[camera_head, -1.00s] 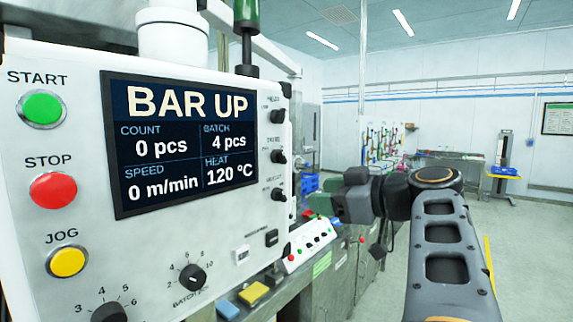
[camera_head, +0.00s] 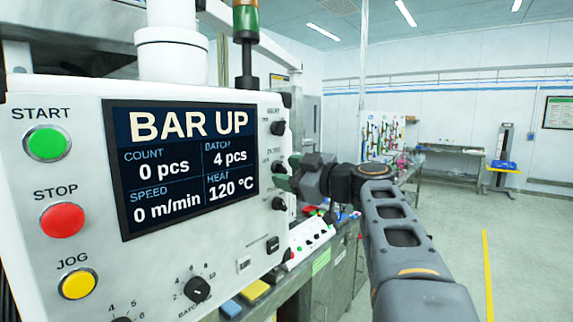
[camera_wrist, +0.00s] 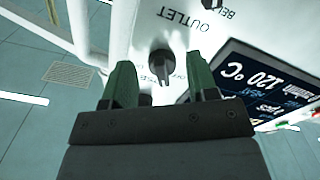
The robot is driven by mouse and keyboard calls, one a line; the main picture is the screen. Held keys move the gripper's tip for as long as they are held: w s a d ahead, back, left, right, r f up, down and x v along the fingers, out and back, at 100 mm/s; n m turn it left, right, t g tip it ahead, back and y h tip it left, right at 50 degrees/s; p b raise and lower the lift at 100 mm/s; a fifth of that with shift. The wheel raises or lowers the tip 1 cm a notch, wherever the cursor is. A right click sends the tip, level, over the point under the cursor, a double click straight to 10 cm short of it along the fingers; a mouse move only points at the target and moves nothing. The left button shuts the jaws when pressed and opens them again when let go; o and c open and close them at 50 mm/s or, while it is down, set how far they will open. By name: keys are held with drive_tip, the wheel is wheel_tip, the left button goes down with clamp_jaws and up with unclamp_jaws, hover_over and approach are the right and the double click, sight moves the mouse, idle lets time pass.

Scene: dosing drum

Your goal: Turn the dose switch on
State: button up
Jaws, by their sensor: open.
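The right edge of the white control panel carries three black rotary knobs in a column in the head view. The middle knob (camera_head: 279,160) has a label too small to read there; I take it as the dose switch. In the wrist view, which shows the panel upside down, this dark knob (camera_wrist: 161,62) stands between my green fingertips, beside the OUTLET lettering. Its own label is partly hidden by my gripper and its setting cannot be told. My gripper (camera_wrist: 160,68) is open, one finger on each side of the knob, with gaps visible. It also shows in the head view (camera_head: 290,177).
The upper knob (camera_head: 277,128) and lower knob (camera_head: 279,203) are close by. The display (camera_head: 185,165) reads BAR UP. START (camera_head: 47,143), STOP (camera_head: 62,220) and JOG (camera_head: 78,284) buttons are at left. A signal tower (camera_head: 246,40) rises behind. Open floor lies right.

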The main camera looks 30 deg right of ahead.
drive_tip(key=shift+w+a, duration=0.25)
drive_tip(key=shift+w, duration=0.3)
